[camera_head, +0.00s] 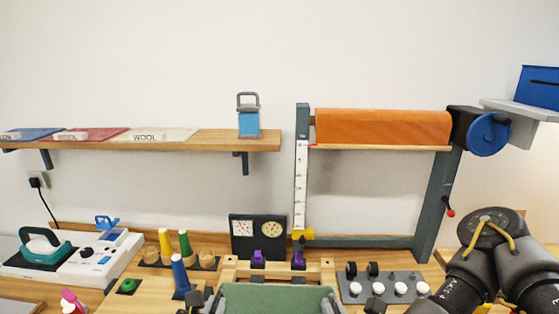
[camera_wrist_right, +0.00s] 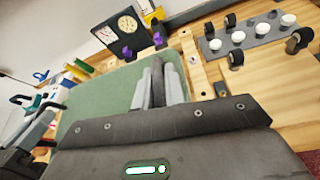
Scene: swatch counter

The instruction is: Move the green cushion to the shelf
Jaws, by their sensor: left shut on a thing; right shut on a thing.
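The green cushion (camera_head: 275,300) is at the bottom middle of the head view, its lower part cut off by the frame. It also shows in the right wrist view (camera_wrist_right: 105,100). My left gripper (camera_head: 207,304) is at its left edge, shut on it. My right gripper (camera_wrist_right: 158,85) is shut on its right side, with grey fingers over the green surface. The wooden shelf (camera_head: 215,141) is on the wall at upper left. Blue, red and cream swatches lie on its left and middle. A blue block with a grey handle (camera_head: 248,122) stands near its right end.
A frame with an orange roll (camera_head: 382,127) stands right of the shelf. A dial box (camera_head: 258,238) and a wooden rack with purple clips (camera_head: 258,258) are behind the cushion. Coloured cones (camera_head: 180,277) stand left; a grey panel with white knobs (camera_head: 390,288) lies right.

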